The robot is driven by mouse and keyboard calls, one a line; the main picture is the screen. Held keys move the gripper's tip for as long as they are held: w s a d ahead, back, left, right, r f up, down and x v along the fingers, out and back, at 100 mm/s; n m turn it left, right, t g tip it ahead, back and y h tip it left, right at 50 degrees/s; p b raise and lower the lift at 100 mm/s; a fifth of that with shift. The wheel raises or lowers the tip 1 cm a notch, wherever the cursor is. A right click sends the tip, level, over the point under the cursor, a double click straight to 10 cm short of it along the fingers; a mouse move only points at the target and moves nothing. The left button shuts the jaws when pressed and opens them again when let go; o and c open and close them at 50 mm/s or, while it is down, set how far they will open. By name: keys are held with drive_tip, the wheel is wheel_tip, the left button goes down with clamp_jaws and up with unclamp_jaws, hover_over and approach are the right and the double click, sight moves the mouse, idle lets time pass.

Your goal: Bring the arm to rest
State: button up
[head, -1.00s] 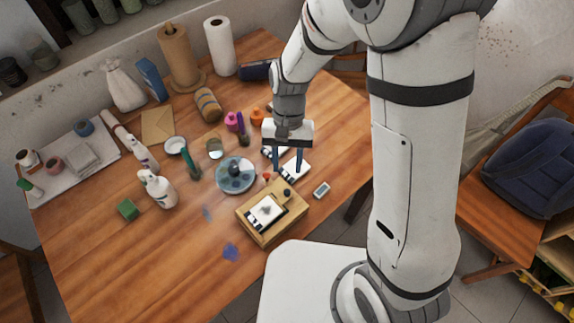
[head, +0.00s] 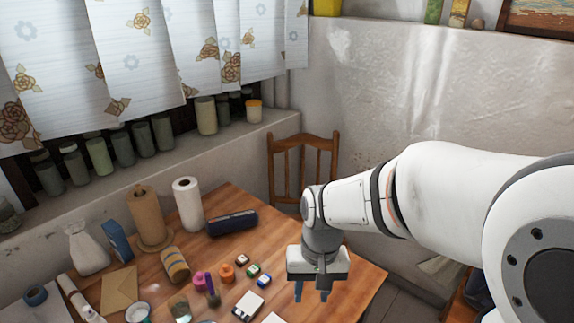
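My gripper (head: 312,291) hangs from my arm at the lower middle of the head view, over the right part of the wooden table (head: 352,279). Its two blue fingers point down and stand apart, with nothing seen between them. My arm reaches in from the right edge, its white links bent down at the wrist. The gripper's height above the table is hard to tell.
Small coloured blocks (head: 252,271) and a white card-like item (head: 248,305) lie left of my gripper. A wooden chair (head: 303,160) is behind the table.

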drive_tip(key=s+d+r+t, duration=0.4)
drive_tip(key=d+r, duration=0.3)
drive_tip(key=d, duration=0.3)
drive_tip(key=shift+s+d+m+h, duration=0.15)
drive_tip(key=shift+s+m+h, duration=0.2)
drive_tip(key=shift+s, duration=0.3)
drive_tip(key=shift+r, duration=0.1)
